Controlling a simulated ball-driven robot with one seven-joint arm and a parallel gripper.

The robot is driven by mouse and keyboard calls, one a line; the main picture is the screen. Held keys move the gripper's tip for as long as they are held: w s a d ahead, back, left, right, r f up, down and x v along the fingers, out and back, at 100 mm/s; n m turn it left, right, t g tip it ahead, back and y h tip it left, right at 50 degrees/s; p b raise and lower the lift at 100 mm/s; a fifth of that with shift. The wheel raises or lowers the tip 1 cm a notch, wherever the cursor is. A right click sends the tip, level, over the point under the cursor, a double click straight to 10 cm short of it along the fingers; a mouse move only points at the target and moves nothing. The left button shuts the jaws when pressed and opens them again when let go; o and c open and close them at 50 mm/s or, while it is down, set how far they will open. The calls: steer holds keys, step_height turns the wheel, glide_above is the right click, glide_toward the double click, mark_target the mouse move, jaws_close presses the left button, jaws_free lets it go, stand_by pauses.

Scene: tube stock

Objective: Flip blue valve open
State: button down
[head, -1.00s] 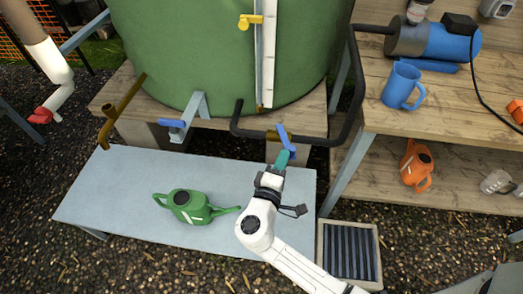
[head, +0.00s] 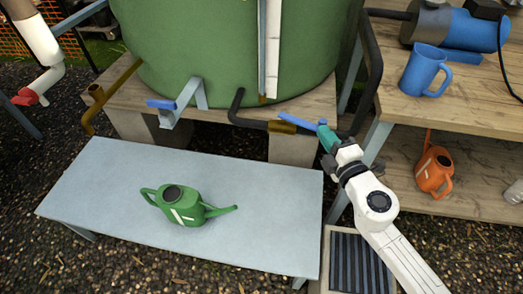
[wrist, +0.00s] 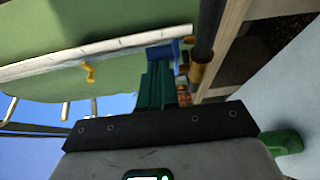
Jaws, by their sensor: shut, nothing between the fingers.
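The blue valve handle (head: 297,121) sits on the brass valve body (head: 282,127) in the dark pipe under the green tank. It lies nearly in line with the pipe, slanting down to the right. My gripper (head: 325,136) is shut and empty, its teal fingers at the handle's right end; I cannot tell whether they touch. In the wrist view the fingers (wrist: 157,88) point at the blue handle (wrist: 166,52), beside the brass body (wrist: 197,72), and partly hide it. A second blue lever (head: 160,104) is on a grey bracket to the left.
A green watering can (head: 183,206) stands on the low grey table (head: 110,190). A wooden bench (head: 430,110) with a blue jug (head: 424,70) is at right, an orange can (head: 434,170) on its lower shelf. The dark pipe bends up beside my gripper.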

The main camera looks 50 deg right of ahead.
steer(key=shift+w+d+n+t+y+p, duration=0.3)
steer(key=shift+d+n+y, duration=0.3)
steer(key=shift+d+y, duration=0.5)
steer(key=shift+w+d+n+t+y+p, duration=0.15)
steer(key=shift+d+n+t+y, duration=0.4)
steer(key=shift+d, duration=0.8)
steer(key=shift+s, duration=0.1)
steer(key=shift+s, duration=0.1)
